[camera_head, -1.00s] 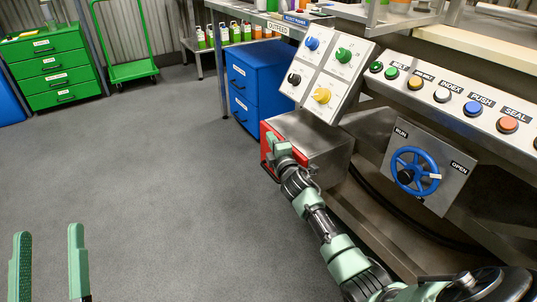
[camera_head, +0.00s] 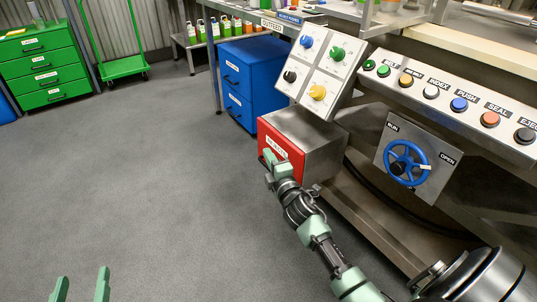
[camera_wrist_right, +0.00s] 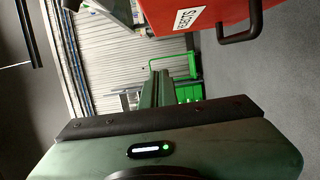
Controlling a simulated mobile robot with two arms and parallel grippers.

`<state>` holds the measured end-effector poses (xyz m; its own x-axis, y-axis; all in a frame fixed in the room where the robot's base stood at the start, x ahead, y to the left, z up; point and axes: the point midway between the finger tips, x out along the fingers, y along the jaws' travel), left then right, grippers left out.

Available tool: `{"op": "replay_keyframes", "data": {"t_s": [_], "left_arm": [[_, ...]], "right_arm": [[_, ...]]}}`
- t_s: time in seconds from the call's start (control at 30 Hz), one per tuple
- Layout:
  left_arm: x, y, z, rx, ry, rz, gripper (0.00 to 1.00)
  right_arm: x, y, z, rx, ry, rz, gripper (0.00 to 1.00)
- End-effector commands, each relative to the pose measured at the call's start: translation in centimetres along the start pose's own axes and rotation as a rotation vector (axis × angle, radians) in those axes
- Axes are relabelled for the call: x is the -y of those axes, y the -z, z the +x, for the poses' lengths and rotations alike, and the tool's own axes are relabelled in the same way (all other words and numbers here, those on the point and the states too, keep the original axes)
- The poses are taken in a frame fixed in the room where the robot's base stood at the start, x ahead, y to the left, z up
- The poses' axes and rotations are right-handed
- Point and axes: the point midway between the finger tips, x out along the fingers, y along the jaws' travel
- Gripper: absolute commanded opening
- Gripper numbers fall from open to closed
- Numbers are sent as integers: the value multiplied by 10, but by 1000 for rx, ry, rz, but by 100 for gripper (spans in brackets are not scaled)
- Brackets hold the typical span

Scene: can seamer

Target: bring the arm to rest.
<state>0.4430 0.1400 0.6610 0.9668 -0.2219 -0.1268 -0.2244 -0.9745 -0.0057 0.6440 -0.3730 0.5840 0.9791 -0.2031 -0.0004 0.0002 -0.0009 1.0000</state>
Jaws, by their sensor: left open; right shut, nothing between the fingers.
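My right gripper (camera_head: 268,158) is shut and empty, in front of the red drawer (camera_head: 281,150) on the steel box under the slanted panel. In the right wrist view, its closed fingers (camera_wrist_right: 159,92) point past the red drawer front (camera_wrist_right: 190,14), which has a black handle (camera_wrist_right: 240,22). The fingers look apart from the drawer in that view. My left gripper (camera_head: 82,284) is open and empty at the bottom left of the head view, above the floor. Only its fingertips show.
The steel machine has a button row (camera_head: 459,105), a knob panel (camera_head: 319,69) and a blue handwheel (camera_head: 407,164) close to my right arm. A blue cabinet (camera_head: 260,75) stands behind. The grey floor (camera_head: 140,180) at left is clear.

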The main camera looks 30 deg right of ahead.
Motion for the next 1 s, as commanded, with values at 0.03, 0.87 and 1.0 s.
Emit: {"op": "replay_keyframes", "data": {"t_s": [0.03,0.87,1.0], "left_arm": [[0,-2,0,14,1,0,57],[1,-6,-1,30,2,1,57],[1,-6,-1,30,2,0,57]], "right_arm": [[-1,0,-3,0,-1,0,0],[-38,148,-182,-181,284,1133,0],[-51,166,-211,-198,356,1299,0]]}}
